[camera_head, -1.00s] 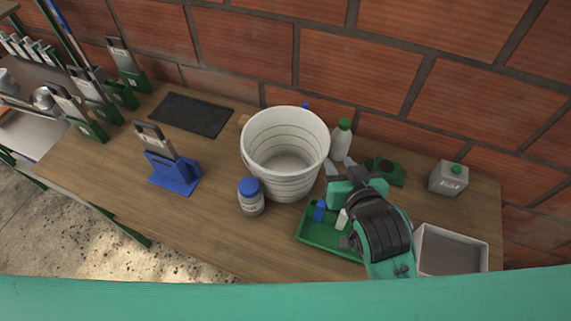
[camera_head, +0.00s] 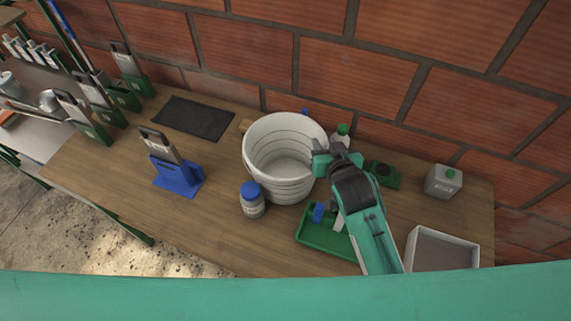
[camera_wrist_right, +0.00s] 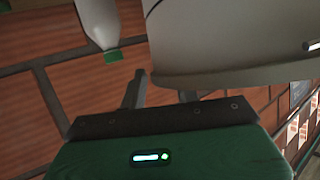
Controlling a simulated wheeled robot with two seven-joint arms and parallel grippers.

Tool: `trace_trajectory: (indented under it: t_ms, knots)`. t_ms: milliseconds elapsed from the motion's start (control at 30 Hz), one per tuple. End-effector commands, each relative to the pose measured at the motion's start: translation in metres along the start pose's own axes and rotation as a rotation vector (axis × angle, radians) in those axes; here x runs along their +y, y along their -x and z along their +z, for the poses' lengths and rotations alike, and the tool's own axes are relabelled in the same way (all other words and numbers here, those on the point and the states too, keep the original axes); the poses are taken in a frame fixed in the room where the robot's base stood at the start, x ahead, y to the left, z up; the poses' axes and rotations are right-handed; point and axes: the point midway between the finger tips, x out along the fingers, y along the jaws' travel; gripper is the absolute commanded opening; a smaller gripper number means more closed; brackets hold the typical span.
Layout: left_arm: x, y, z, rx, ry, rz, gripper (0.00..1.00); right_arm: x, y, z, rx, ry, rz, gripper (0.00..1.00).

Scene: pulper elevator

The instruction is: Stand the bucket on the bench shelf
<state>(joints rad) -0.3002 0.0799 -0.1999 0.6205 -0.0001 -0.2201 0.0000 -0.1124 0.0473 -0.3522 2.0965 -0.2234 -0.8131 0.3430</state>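The white ribbed bucket (camera_head: 284,188) stands upright on the wooden bench (camera_head: 215,235), its open mouth facing up. My right gripper (camera_head: 322,160) is at the right side of the bucket's rim. In the right wrist view the bucket (camera_wrist_right: 225,45) fills the upper right, and the fingers of my right gripper (camera_wrist_right: 162,92) are spread apart close to its edge. Whether a finger touches the bucket I cannot tell. My left gripper is not in view. I cannot make out a separate bench shelf.
A blue-capped jar (camera_head: 252,203) stands just in front of the bucket. A green tray (camera_head: 325,243), grey bin (camera_head: 442,250), green-capped bottle (camera_head: 341,137) and grey canister (camera_head: 443,182) are to the right. A blue holder (camera_head: 178,179) and dark mat (camera_head: 194,117) lie left.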

Motion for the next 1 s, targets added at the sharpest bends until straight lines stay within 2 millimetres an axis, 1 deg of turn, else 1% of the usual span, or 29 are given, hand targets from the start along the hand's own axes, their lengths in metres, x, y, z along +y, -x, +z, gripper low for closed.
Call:
trace_trajectory:
  t_ms: [167, 200, 267, 333, 367, 1000]
  knots:
    - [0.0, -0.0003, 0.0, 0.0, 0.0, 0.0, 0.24, -0.0001, -0.0003, 0.0004, 0.0, 0.0, 0.0, 0.31]
    - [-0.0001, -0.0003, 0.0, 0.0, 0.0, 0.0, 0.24, -0.0001, -0.0003, 0.0004, 0.0, 0.0, 0.0, 0.27]
    - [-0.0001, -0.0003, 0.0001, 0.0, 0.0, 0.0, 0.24, -0.0001, -0.0003, 0.0004, 0.0, 0.0, 0.0, 0.16]
    - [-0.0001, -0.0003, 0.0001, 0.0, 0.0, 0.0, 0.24, -0.0001, -0.0002, 0.0004, 0.0, 0.0, 0.0, 0.02]
    - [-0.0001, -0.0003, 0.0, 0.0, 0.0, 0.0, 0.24, -0.0001, -0.0002, 0.0005, 0.0, 0.0, 0.0, 0.0]
    - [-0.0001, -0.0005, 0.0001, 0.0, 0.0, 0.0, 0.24, -0.0003, -0.0004, 0.0027, -0.005, 0.0, 0.0, 0.0]
